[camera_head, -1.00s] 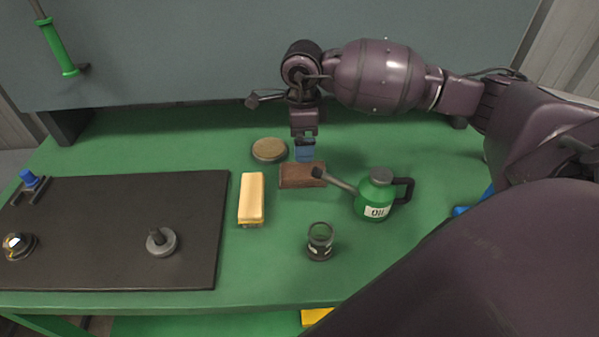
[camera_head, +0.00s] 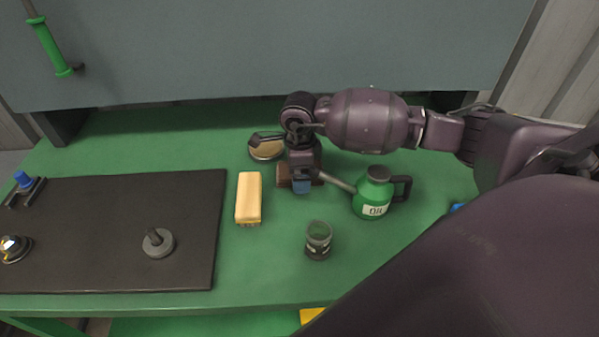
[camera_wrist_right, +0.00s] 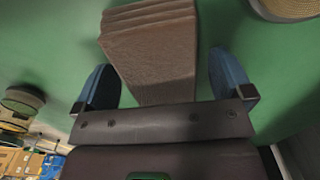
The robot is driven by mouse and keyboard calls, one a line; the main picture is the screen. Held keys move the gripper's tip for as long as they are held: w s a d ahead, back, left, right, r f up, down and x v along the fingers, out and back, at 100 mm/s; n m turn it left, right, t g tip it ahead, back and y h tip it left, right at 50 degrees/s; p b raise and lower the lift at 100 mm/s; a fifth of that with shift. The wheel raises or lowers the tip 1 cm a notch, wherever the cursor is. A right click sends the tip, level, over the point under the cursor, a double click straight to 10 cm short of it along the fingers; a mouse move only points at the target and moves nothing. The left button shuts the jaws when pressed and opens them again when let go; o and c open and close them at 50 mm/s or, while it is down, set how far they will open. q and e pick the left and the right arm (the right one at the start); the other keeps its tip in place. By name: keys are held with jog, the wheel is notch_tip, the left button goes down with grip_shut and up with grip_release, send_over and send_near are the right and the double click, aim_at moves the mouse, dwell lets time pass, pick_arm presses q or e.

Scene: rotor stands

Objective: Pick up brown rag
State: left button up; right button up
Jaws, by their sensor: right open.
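The brown rag (camera_head: 284,176) lies folded on the green table, between the yellow brush and the oil can. My right gripper (camera_head: 301,187) is over it and hides most of it in the head view. In the right wrist view the rag (camera_wrist_right: 152,50) shows as a layered brown block. The two blue fingers of my right gripper (camera_wrist_right: 165,85) are open, one on each side of the rag, with a gap at each side. My left gripper is not in view.
A green oil can (camera_head: 374,195) stands close to the right, its spout pointing at the rag. A yellow brush (camera_head: 249,198) is on the left, a round tin (camera_head: 266,149) behind, a glass jar (camera_head: 318,240) in front. A dark mat (camera_head: 110,215) covers the table's left.

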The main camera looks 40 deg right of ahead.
jog(key=c, duration=1)
notch_tip(320, 180, up, 20)
jog(key=shift+r+p, duration=0.1)
jog(key=shift+p, duration=0.25)
